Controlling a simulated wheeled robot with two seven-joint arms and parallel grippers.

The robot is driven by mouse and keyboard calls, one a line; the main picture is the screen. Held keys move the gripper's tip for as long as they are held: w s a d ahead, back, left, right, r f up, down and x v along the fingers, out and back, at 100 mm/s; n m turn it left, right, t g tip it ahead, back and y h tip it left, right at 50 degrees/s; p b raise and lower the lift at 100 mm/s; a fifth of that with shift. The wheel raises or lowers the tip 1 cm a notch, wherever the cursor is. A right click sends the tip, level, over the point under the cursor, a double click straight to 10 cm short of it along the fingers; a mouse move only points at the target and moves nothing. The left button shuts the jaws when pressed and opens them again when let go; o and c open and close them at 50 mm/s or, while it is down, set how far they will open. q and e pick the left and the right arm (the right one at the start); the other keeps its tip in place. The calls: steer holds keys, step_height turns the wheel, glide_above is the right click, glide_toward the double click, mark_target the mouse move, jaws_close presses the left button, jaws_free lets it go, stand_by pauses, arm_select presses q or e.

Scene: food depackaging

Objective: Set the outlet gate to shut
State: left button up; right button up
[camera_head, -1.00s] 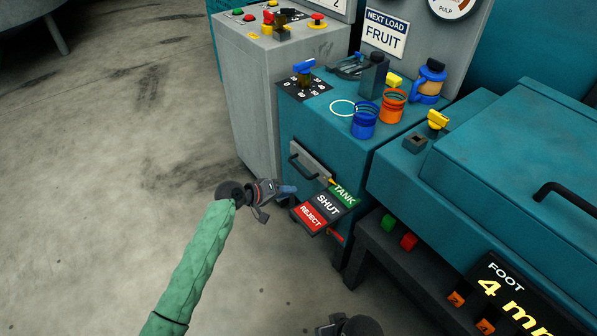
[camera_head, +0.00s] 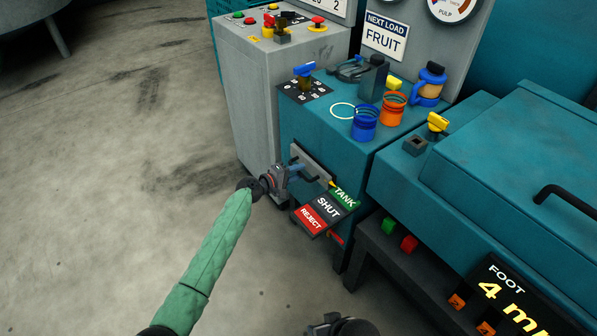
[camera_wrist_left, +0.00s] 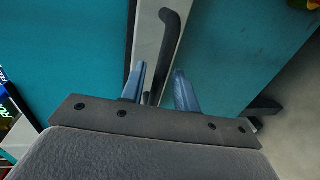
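The outlet gate is a pale plate (camera_head: 309,163) with a dark bar handle (camera_wrist_left: 168,45) on the front of the teal machine. Beside it are a green TANK label (camera_head: 344,196), a dark SHUT label (camera_head: 328,208) and a red REJECT label (camera_head: 311,219). A small yellow pointer (camera_head: 331,184) is at the TANK label. My left gripper (camera_head: 297,172) is at the handle. In the left wrist view its two blue fingers (camera_wrist_left: 160,88) are apart, with the handle's lower part between them. I cannot tell if they touch it. My right gripper (camera_head: 325,326) is partly in view at the bottom edge.
A grey cabinet (camera_head: 255,95) stands to the left.

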arm_select(q)
steer(key=shift+w+d, duration=0.25)
steer(key=shift+d, duration=0.1)
arm_select(e)
steer(key=shift+s+r, duration=0.1)
steer(key=shift+r, duration=0.15)
arm_select(q)
steer(key=shift+c, duration=0.4)
